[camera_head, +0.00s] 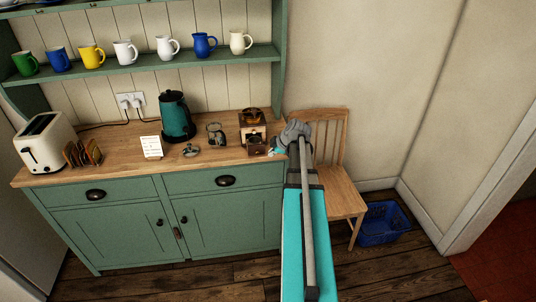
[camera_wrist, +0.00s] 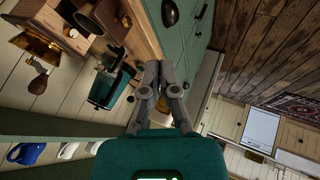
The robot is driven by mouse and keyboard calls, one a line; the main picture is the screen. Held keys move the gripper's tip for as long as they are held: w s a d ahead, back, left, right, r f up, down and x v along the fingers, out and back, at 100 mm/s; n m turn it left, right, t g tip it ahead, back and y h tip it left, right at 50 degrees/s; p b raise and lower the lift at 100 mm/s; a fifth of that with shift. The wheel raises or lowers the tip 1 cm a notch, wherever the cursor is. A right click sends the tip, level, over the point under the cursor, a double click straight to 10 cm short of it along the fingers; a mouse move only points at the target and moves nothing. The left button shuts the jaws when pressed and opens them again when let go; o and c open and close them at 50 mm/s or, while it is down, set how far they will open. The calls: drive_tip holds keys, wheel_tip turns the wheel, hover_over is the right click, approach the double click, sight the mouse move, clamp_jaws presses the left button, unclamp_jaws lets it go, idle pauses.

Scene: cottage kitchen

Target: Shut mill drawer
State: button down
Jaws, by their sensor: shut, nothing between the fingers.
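The mill (camera_head: 252,126) stands near the right end of the wooden counter, with a brass bowl on top. Its small dark wooden drawer (camera_head: 256,150) sticks out at the front, toward the counter edge. In the wrist view the mill (camera_wrist: 66,30) is tilted at the upper left, and its drawer (camera_wrist: 110,20) stands out from the body. My gripper (camera_head: 274,151) is just right of the drawer in the head view. The wrist view shows its fingers (camera_wrist: 157,66) together and empty, apart from the drawer. My wrist covers the counter's right end in the head view.
Mugs line the shelf (camera_head: 150,60) above.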

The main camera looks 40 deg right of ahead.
sight(257, 141)
drive_tip(key=w+d+f+b, duration=0.1)
drive_tip(key=w+f+b, duration=0.6)
drive_tip(key=w, duration=0.2)
drive_tip(key=shift+d+f, duration=0.15)
drive_tip(key=shift+f, duration=0.25)
idle(0.4)
drive_tip(key=shift+w, duration=0.1)
drive_tip(key=w+d, duration=0.1)
drive_tip(key=w, duration=0.2)
drive_tip(key=w+d, duration=0.4)
drive_tip(key=w, duration=0.1)
drive_tip(key=shift+w+d, duration=0.15)
drive_tip(key=shift+w, duration=0.15)
drive_tip(key=shift+r, duration=0.1)
